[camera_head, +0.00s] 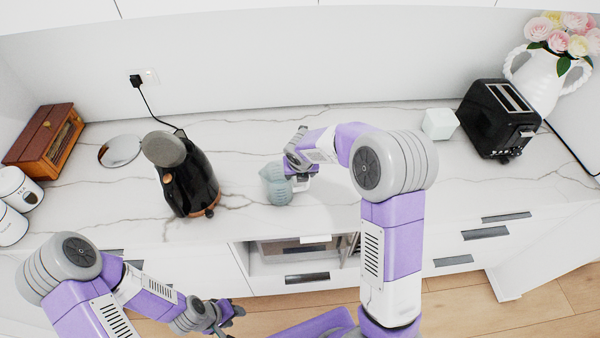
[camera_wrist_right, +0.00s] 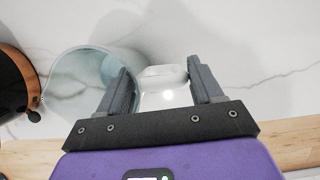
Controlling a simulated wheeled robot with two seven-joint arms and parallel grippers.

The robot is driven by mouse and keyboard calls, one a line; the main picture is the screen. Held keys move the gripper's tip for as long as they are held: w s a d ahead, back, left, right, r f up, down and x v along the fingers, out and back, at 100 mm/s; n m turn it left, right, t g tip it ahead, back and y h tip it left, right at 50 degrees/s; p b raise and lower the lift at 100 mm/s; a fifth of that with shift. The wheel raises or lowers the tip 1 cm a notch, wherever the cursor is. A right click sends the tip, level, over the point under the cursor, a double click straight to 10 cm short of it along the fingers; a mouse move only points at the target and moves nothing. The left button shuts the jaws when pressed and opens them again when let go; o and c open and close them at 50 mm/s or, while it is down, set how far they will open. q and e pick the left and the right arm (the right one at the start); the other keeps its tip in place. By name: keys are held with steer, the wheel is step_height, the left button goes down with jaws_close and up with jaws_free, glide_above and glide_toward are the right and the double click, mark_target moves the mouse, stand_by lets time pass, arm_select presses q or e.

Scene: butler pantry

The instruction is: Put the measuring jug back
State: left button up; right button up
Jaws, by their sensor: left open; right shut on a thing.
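The measuring jug (camera_head: 275,186) is pale blue-grey and stands near the front edge of the marble counter, right of the kettle. It also shows in the right wrist view (camera_wrist_right: 88,62), left of the fingers. My right gripper (camera_head: 301,172) reaches it from the right, shut on a white part (camera_wrist_right: 163,78) that looks like the jug's handle. The join between this part and the jug is hidden by the left finger. My left gripper (camera_head: 232,312) is open and empty, low in front of the cabinets.
A black kettle (camera_head: 190,181) stands left of the jug. A wooden box (camera_head: 45,138), white canisters (camera_head: 14,190), a black toaster (camera_head: 497,122) and a white cube (camera_head: 439,124) stand on the counter (camera_head: 235,130). An open drawer or compartment (camera_head: 290,249) is below the jug.

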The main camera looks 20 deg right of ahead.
steer(key=shift+f, duration=0.15)
steer(key=o, duration=1.7)
steer(key=shift+s+r, duration=0.1)
steer(key=shift+r, duration=0.4)
steer(key=p+v, duration=0.1)
steer(key=v, duration=1)
steer(key=shift+s+a+r+p, duration=0.1)
steer(key=shift+s+r+p, duration=0.05)
steer(key=shift+p, duration=0.15)
